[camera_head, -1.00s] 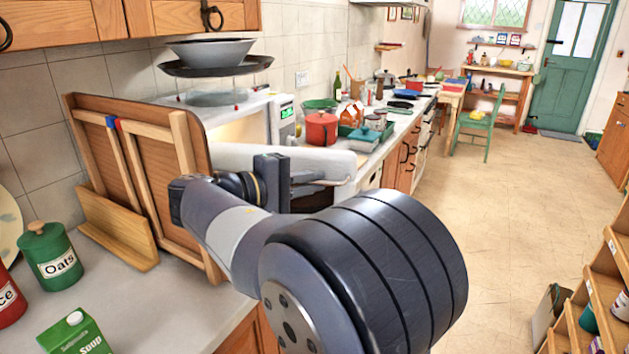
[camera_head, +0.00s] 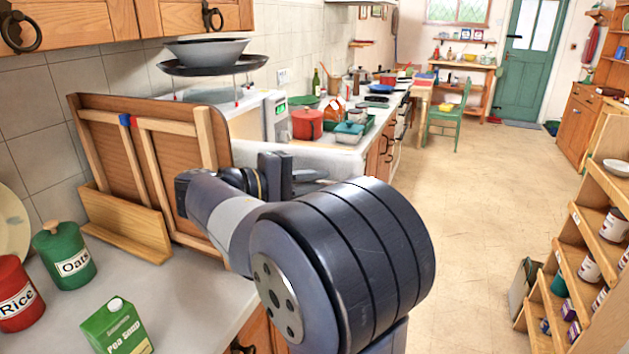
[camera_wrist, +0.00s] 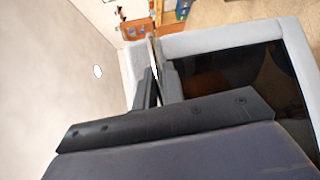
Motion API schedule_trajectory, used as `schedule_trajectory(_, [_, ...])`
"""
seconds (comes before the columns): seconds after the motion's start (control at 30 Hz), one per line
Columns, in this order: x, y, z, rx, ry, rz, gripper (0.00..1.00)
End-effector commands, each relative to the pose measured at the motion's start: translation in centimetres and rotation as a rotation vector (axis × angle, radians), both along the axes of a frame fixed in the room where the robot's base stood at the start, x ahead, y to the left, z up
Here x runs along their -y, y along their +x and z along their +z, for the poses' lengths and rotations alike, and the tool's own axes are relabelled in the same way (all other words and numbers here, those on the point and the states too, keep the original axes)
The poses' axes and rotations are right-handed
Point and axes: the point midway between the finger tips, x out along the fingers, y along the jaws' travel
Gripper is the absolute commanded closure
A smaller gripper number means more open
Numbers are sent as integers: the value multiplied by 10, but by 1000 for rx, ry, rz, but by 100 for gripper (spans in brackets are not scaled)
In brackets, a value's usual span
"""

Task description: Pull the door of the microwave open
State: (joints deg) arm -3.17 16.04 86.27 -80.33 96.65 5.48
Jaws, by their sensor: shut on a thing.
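The white microwave (camera_head: 273,121) stands on the counter behind a wooden rack, with a green display on its front. Its door (camera_head: 318,160) is swung out from the body, and part of the pale interior shows between them. In the wrist view the door (camera_wrist: 226,38) has a white frame around a dark window. My gripper (camera_wrist: 158,84) is shut on the door's handle (camera_wrist: 152,52), a thin upright bar beside the window. In the head view my gripper (camera_head: 300,178) is partly hidden by my own wrist, and the handle is hidden.
A pan and bowl (camera_head: 212,58) sit above the microwave. The wooden rack (camera_head: 150,165) stands close left of my arm. A red pot (camera_head: 307,125) is on the counter beyond the door. Open floor (camera_head: 475,190) lies right; a stepped shelf (camera_head: 590,240) stands at the right edge.

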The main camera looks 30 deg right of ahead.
Motion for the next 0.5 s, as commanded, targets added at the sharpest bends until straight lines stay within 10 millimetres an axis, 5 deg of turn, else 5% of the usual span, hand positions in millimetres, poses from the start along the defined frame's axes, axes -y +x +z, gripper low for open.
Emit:
schedule_trajectory(0.07, [0, 0, 0, -1, 0, 0, 100])
schedule_trajectory(0.1, [0, 0, 0, -1, 0, 0, 88])
schedule_trajectory(0.3, [0, 0, 0, 0, 0, 0, 71])
schedule_trajectory(0.5, [0, 0, 0, 0, 0, 0, 70])
